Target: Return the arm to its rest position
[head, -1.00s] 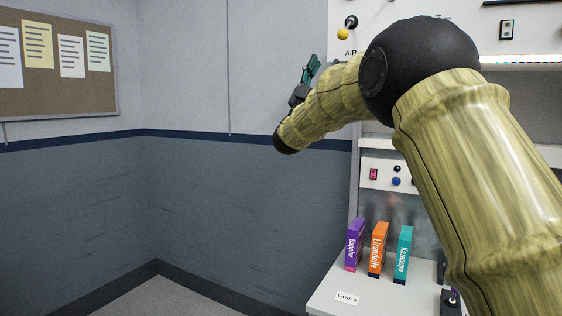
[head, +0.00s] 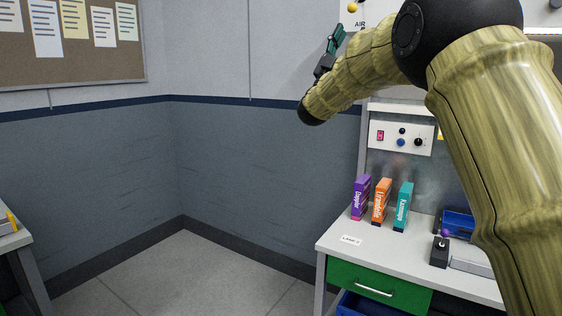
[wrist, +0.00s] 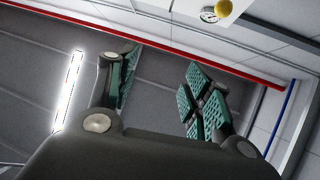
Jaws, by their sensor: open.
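My arm is raised and bent at the upper right of the head view, in front of the workbench. My gripper (head: 333,46) shows small beyond the wrist, tilted upward near the back wall and well above the bench top. In the wrist view my gripper (wrist: 160,90) has its two green-padded fingers spread apart, with nothing between them. Behind the fingers the wrist view shows the ceiling.
A workbench (head: 335,247) stands at right, bearing a purple box (head: 360,198), an orange box (head: 381,201) and a teal box (head: 403,206). A control panel (head: 400,137) is behind them. A corkboard (head: 110,60) hangs at left. Floor between is clear.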

